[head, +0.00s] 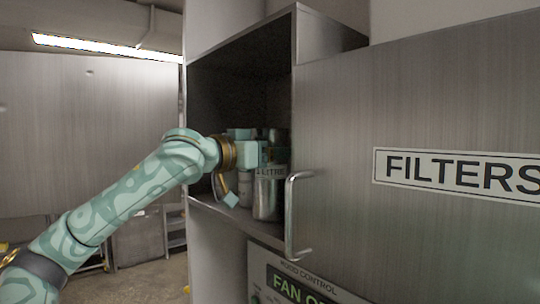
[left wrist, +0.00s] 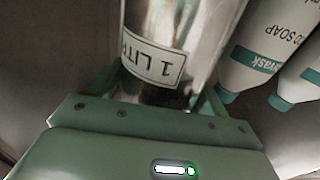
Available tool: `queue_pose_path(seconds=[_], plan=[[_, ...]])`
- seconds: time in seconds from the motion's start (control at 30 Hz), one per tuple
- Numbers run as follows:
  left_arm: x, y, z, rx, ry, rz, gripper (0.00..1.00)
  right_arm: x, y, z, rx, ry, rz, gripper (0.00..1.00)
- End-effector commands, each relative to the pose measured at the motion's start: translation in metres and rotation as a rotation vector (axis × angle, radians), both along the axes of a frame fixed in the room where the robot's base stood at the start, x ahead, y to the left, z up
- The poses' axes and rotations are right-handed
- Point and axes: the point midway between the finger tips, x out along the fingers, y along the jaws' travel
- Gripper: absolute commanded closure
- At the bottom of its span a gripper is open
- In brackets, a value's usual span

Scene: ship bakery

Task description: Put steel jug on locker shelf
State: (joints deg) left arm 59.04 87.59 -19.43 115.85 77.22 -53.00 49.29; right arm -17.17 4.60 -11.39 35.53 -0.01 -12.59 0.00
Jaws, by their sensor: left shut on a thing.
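The steel jug (head: 267,203) is a shiny metal cylinder with a litre label, upright inside the open locker, just above or on the locker shelf (head: 236,216). I cannot tell whether its base touches the shelf. My left gripper (head: 262,155) reaches into the locker from the left and is shut on the jug near its top. In the left wrist view the jug (left wrist: 165,30) sits between the fingers, its "1 LITR" label upside down. The jug's far side is hidden. My right gripper is not in view.
Soap bottles (left wrist: 250,45) with teal ends stand close beside the jug in the left wrist view. The locker door (head: 400,110), marked FILTERS, with a bar handle (head: 291,215), is on the right. A fan control panel (head: 300,285) is below the shelf.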

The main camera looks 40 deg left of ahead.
Motion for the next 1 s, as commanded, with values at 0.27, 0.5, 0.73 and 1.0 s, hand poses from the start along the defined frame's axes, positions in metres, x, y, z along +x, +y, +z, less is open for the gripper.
queue_pose_path(seconds=[0.27, 0.5, 0.73, 1.0], plan=[[0.000, 0.000, -0.003, 0.000, 0.000, 0.000, 0.01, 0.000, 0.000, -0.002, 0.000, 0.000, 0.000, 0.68], [0.000, 0.000, -0.003, 0.000, 0.000, 0.000, 0.01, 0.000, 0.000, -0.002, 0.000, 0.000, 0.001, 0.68], [-0.018, 0.002, -0.003, 0.005, -0.001, 0.005, 0.01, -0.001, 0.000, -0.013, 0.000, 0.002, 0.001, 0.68], [-0.077, 0.005, -0.005, 0.004, -0.002, 0.008, 0.01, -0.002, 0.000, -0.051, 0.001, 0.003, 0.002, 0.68]])
